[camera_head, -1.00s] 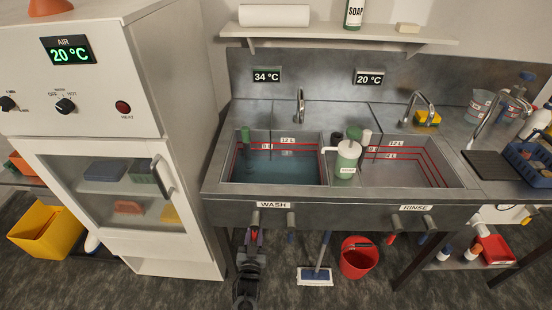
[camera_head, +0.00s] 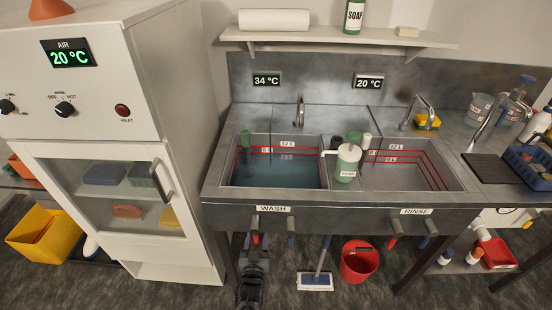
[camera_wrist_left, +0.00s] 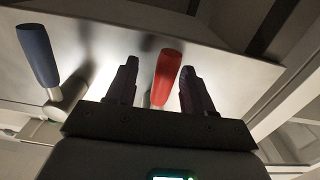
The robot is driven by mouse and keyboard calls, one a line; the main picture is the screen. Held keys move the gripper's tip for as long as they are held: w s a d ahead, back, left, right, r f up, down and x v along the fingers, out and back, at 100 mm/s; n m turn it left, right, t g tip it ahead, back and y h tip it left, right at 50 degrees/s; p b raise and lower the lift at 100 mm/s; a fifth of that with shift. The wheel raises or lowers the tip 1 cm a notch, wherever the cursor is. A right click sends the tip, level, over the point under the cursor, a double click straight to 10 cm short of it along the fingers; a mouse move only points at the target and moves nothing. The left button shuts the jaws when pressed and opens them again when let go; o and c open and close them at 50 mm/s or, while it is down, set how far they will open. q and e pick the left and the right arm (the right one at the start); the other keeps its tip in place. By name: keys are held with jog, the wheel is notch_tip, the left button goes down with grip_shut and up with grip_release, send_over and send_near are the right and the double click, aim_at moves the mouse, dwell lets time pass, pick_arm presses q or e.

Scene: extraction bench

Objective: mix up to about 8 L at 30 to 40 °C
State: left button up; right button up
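The wash basin (camera_head: 226,165) holds bluish water whose surface lies close to the lower visible red line, by the 8 L mark. The display above it (camera_head: 266,79) reads 34 °C. Under its front edge hang a red tap lever (camera_head: 256,238) and a blue tap lever (camera_head: 291,239). My left gripper (camera_head: 257,243) is below the basin front at the red lever. In the left wrist view, my left gripper (camera_wrist_left: 158,66) is open, with the red lever (camera_wrist_left: 167,70) between its fingers and gaps on both sides; the blue lever (camera_wrist_left: 38,55) is left of it. My right gripper is not in view.
The rinse basin (camera_head: 455,178) looks empty; its display (camera_head: 368,81) reads 20 °C. A pump bottle (camera_head: 347,165) stands between the basins. A white cabinet (camera_head: 180,110) stands close on the left. A floor brush (camera_head: 315,280) and red bucket (camera_head: 358,262) stand below.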

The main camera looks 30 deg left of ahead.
pick_arm(q)
jog(key=shift+o, duration=0.4)
jog(key=shift+s, duration=0.25)
jog(key=p+v, duration=0.3)
jog(key=v, duration=0.4)
jog(key=shift+s+d+p, duration=0.2)
jog(key=shift+d+p, duration=0.05)
jog(key=shift+p, duration=0.1)
